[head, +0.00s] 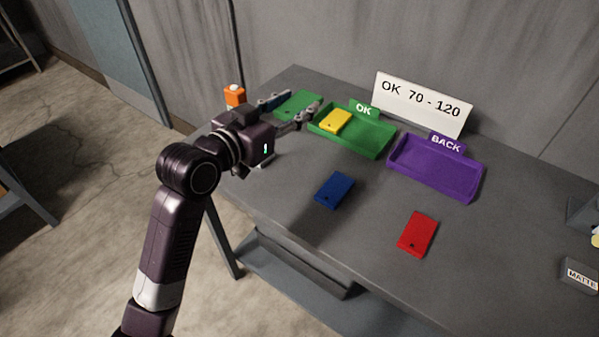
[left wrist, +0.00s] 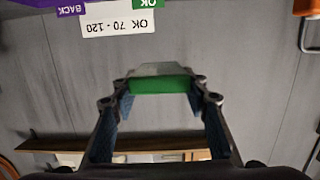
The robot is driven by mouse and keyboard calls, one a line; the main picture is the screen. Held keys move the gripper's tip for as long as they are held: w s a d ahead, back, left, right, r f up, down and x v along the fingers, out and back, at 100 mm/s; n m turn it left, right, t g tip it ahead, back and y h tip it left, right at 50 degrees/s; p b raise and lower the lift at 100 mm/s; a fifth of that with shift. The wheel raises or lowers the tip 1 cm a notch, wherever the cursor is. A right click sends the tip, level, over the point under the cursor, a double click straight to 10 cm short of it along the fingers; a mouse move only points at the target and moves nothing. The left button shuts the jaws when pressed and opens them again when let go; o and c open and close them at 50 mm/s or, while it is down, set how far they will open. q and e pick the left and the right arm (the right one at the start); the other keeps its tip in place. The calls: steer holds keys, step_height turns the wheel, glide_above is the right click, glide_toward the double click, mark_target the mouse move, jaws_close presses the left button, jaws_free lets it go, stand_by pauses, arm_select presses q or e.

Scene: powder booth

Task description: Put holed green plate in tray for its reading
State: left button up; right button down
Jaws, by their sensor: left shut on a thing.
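My left gripper (head: 296,108) is shut on the holed green plate (head: 299,102), near the back left of the table. In the left wrist view the green plate (left wrist: 161,85) shows nearly edge-on between the two fingers. The green tray (head: 372,146) labelled OK is just right of the gripper and has a yellow plate (head: 335,121) in its left part. The purple tray (head: 436,172) labelled BACK looks empty. A white sign (head: 420,103) behind the trays reads OK 70 - 120. No reading for the plate is legible. My right gripper is out of view.
A blue plate (head: 334,190) and a red plate (head: 417,234) lie on the grey table (head: 365,245) in front of the trays. An orange device (head: 235,95) is behind my left wrist. A block marked MATTE (head: 580,276) is at the right edge.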

mark_target(296, 177)
arm_select(q)
steer(key=shift+r, duration=0.1)
step_height(296, 177, down, 20)
steer(key=shift+r+b, duration=0.25)
steer(key=shift+b, duration=0.1)
stand_by(0.4)
steer(key=shift+f, duration=0.2)
steer(key=o, duration=1.3)
steer(key=shift+f, duration=0.1)
